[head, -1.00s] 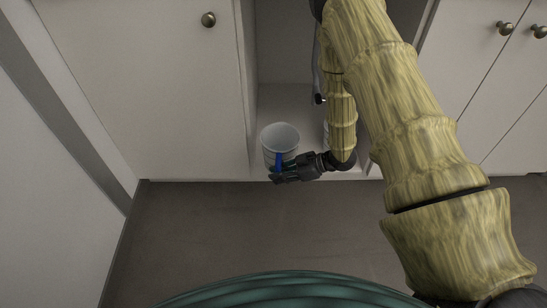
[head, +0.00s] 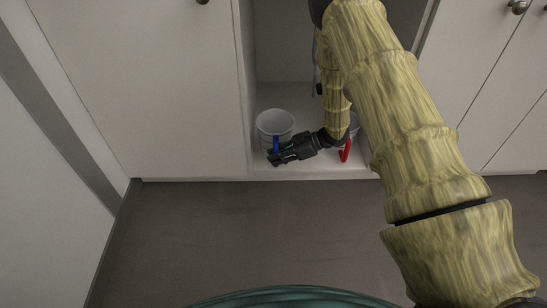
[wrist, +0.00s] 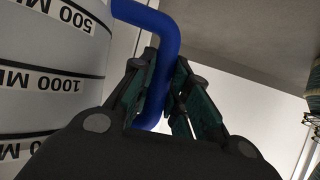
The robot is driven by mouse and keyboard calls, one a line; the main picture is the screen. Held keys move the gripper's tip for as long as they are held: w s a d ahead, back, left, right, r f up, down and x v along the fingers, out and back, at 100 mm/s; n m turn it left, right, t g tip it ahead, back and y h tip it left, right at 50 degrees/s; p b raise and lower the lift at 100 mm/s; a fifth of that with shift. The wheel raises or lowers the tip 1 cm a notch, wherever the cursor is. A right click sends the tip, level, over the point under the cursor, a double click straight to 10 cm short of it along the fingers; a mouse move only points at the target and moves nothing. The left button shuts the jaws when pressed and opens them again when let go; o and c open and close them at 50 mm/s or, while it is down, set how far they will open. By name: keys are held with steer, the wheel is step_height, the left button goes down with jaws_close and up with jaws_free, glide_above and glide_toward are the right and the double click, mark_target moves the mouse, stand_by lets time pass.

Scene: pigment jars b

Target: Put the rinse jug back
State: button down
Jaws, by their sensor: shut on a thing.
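The white jug (head: 275,122) with a blue handle (head: 276,145) is at the left side of the open cupboard bay, upright or nearly so. My gripper (head: 274,158) is on its near side, shut on the blue handle. In the wrist view, the jug's wall (wrist: 45,65) fills the left and carries black printed volume marks that read upside down. There the blue handle (wrist: 150,22) runs down between the two fingers (wrist: 160,88). I cannot tell whether the jug's base touches the cupboard floor (head: 310,170).
A second vessel with a red handle (head: 346,150) stands right of my gripper, mostly hidden by my arm. The closed left cupboard door (head: 150,90) is close to the jug. Closed doors (head: 490,90) are at the right. The floor (head: 230,235) in front is clear.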

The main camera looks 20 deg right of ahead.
steer(key=w, duration=0.2)
steer(key=w+b, duration=0.1)
steer(key=w, duration=0.1)
steer(key=w+b, duration=0.1)
steer(key=shift+w+d+f, duration=0.25)
steer(key=shift+w+f, duration=0.05)
steer(key=shift+w, duration=0.1)
step_height(320, 180, down, 3)
steer(key=b, duration=0.3)
steer(key=shift+s+f, duration=0.1)
steer(key=shift+f, duration=0.05)
steer(key=c, duration=1.4)
jaws_free()
steer(key=shift+f, duration=0.1)
steer(key=shift+o, duration=0.2)
steer(key=p+v, duration=0.5)
steer(key=v, duration=0.7)
steer(key=shift+p, duration=0.35)
